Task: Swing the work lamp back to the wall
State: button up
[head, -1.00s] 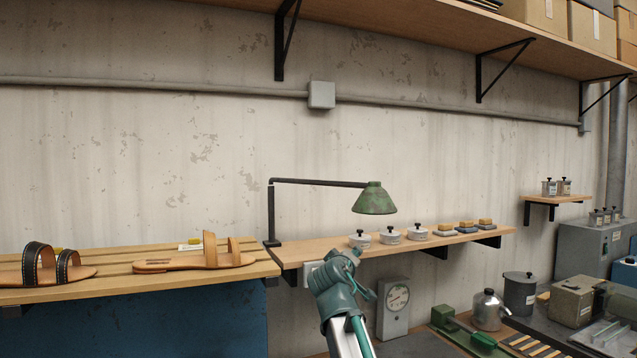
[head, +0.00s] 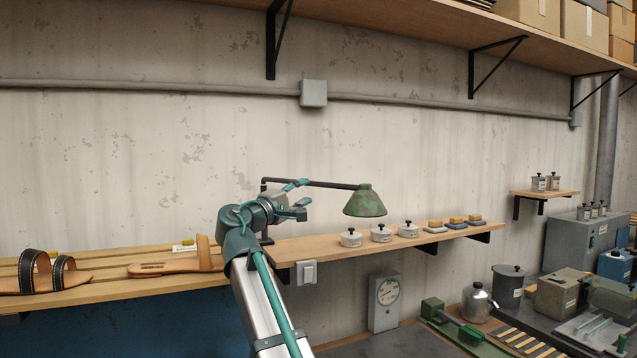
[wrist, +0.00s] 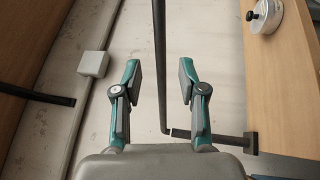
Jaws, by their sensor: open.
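The work lamp has a green, worn conical shade (head: 365,201) on a dark horizontal arm (head: 335,185). The arm joins a post at the left end of a wooden shelf, and the shade hangs to the right over the shelf. My gripper (head: 302,194) is open in front of the lamp arm near the post, hiding part of both. In the wrist view my open gripper (wrist: 160,80) has the lamp arm (wrist: 158,50) running between its two fingers in the picture, apart from both. I cannot tell whether it lies as deep as the fingertips. The post (wrist: 225,138) shows at the lower right.
The wooden shelf (head: 335,245) holds lidded tins (head: 381,234) and several small blocks (head: 456,221). Sandals (head: 178,263) lie on a slatted shelf at left. A grey wall box (head: 313,93) sits above.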

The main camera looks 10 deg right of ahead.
aim_at(317, 185)
jog(key=p+x, duration=0.2)
jog(key=x, duration=0.6)
grip_shut()
